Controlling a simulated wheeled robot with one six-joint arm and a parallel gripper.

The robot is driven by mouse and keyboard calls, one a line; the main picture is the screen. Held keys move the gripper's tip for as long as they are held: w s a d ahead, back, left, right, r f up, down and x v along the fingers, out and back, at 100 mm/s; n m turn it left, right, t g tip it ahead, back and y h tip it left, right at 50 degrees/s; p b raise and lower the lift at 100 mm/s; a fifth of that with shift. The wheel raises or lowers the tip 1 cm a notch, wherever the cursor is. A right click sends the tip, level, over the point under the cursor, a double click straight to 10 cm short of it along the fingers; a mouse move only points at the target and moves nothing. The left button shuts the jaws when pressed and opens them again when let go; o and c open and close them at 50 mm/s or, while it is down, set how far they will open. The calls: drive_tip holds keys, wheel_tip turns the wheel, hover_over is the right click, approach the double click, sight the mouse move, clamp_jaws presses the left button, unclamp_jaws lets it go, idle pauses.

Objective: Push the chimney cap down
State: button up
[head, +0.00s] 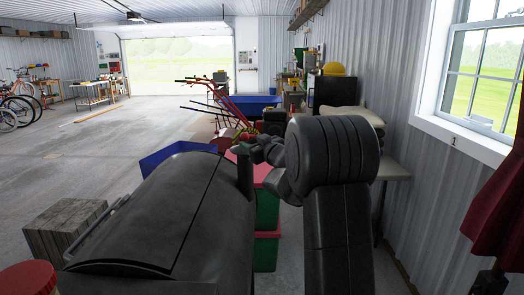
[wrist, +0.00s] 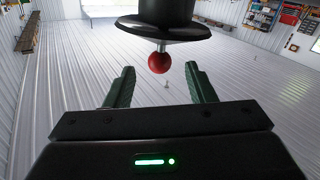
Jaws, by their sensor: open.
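The chimney cap (wrist: 185,32) is a black disc at the top of the wrist view, which looks upside down. A short metal stem joins it to a red ball knob (wrist: 159,63). The black chimney (wrist: 165,10) shows beyond the cap; I cannot tell whether there is a gap between them. My gripper (wrist: 160,76) is open and empty, its green fingers to either side of the knob. Their depth relative to it is unclear. In the head view, the chimney (head: 245,178) rises at the right of the black smoker (head: 150,225), and my arm hides much of the cap area.
Stacked red and green bins (head: 266,215) stand behind the smoker, with a blue container (head: 175,153) nearby. A wooden crate (head: 66,230) is at the left. A table with cushions (head: 350,117) and the window wall are close on the right. The floor at left is open.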

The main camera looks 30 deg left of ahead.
sight(242, 136)
drive_tip(key=v, duration=0.6)
idle(0.4)
drive_tip(key=p+x, duration=0.1)
drive_tip(key=x, duration=1.3)
drive_tip(key=shift+r+p, duration=0.5)
drive_tip(key=shift+r, duration=0.15)
drive_tip(key=shift+d+r, duration=0.2)
drive_tip(key=shift+r, duration=0.25)
